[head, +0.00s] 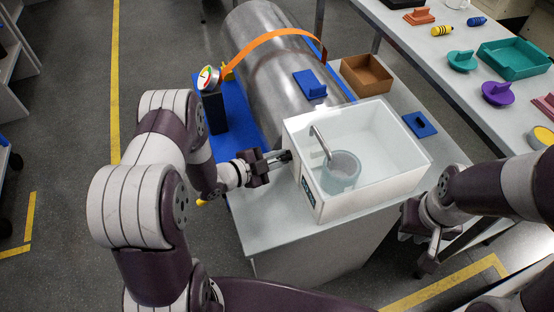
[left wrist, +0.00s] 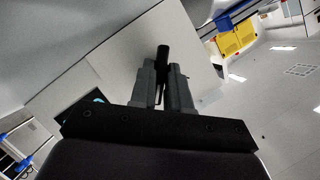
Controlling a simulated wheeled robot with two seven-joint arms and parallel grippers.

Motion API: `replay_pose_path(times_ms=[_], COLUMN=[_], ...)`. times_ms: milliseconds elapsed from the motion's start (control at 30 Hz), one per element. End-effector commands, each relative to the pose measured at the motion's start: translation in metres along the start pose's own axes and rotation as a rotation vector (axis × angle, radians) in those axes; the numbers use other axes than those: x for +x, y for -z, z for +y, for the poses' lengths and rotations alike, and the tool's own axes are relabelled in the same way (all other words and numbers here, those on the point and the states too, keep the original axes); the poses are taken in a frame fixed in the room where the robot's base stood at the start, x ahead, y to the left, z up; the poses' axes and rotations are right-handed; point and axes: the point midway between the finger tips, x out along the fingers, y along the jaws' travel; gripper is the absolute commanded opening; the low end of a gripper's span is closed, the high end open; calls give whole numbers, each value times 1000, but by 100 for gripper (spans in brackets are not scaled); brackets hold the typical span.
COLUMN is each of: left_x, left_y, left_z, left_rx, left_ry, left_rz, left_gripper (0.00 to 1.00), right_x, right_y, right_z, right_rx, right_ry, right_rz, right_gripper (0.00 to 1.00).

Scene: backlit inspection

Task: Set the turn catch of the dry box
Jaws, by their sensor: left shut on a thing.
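The dry box, a white open-topped box (head: 398,178), stands on the light bench. A grey cup (head: 341,172) and a slanting metal rod (head: 321,141) are inside it. My left gripper (head: 281,158) is at the box's left wall. In the left wrist view its fingers (left wrist: 165,83) are shut on a dark upright bar, the turn catch (left wrist: 163,57), in front of a pale panel. The catch's base is mostly hidden by the fingers. My right gripper (head: 425,245) hangs right of the bench, apart from the box; its jaw opening is unclear.
A large metal cylinder (head: 262,62) with an orange strap (head: 262,38) lies behind the box. A gauge on a black block (head: 212,100) stands left of it. A brown tray (head: 366,76) and blue pieces (head: 420,124) are close behind. A side table (head: 440,50) holds coloured parts.

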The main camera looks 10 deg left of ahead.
Motion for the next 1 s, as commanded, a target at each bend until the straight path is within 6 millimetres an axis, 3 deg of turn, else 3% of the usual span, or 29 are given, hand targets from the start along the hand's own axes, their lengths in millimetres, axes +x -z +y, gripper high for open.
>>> replay_pose_path(times_ms=[700,733,767,1000], left_x=[0,0,0,0], left_y=[0,0,0,0], left_z=[2,2,2,1], left_rx=[57,57,57,58], left_ry=[21,21,21,23], left_rz=[0,0,0,0], left_gripper=[0,26,36,37], right_x=[5,5,5,5], right_y=[-1,0,-1,0], right_z=[0,0,0,0], right_rx=[0,0,0,0], right_ry=[0,0,0,0], right_rz=[0,0,0,0], right_gripper=[23,23,23,23])
